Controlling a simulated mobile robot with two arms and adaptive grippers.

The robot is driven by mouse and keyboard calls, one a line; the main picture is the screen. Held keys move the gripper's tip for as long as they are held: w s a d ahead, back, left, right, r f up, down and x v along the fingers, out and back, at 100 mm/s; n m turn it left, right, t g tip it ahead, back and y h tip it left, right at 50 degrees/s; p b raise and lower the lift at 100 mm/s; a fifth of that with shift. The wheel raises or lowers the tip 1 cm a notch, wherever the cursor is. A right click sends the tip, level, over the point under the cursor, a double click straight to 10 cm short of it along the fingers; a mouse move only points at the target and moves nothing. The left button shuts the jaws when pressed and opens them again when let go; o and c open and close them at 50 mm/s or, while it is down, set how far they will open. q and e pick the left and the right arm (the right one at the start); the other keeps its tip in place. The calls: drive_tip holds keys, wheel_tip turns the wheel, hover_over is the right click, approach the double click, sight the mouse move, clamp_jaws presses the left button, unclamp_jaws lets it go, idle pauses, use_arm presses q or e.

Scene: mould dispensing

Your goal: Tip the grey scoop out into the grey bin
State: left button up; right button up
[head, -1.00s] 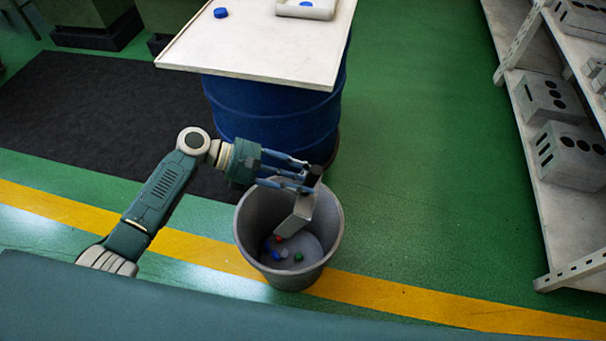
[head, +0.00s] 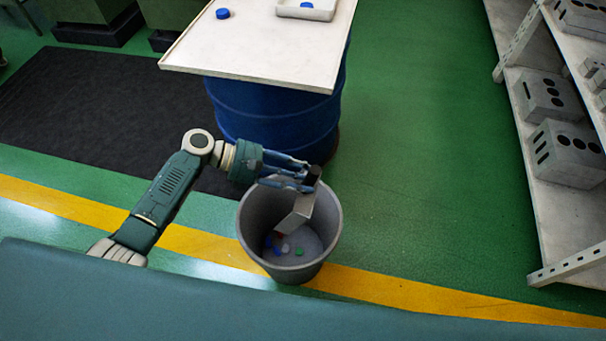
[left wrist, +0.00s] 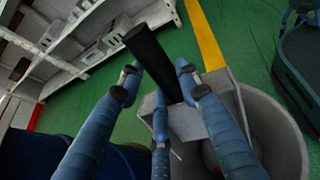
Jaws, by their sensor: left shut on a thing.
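The grey scoop (head: 296,215) is tilted steeply with its tray end down inside the mouth of the grey bin (head: 331,240). My left gripper (head: 308,180) is shut on the scoop's black handle (head: 314,172), at the bin's far rim. Several small caps lie on the bin's floor, among them a green one (head: 299,251) and a blue one (head: 276,251). In the left wrist view the black handle (left wrist: 152,62) stands between the fingers, and the scoop's grey body (left wrist: 213,118) reaches over the bin (left wrist: 290,130). My right gripper is not in view.
A blue drum (head: 270,115) with a white top (head: 255,55) stands behind the bin. On the top are a blue cap (head: 223,14) and a pale tray (head: 318,13). A shelf (head: 560,205) with grey blocks is at the right. The green floor between is clear.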

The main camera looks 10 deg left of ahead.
use_arm(q)
drive_tip(key=shift+d+r, duration=0.1)
drive_tip(key=shift+r, duration=0.2)
drive_tip(key=shift+s+f+b, duration=0.1)
drive_tip(key=shift+f+b, duration=0.2)
drive_tip(key=shift+f, duration=0.1)
wheel_tip(320, 180, down, 2)
drive_tip(key=shift+f+b, duration=0.1)
drive_tip(key=shift+b, duration=0.5)
drive_tip(key=shift+f, duration=0.25)
drive_tip(key=shift+r, duration=0.15)
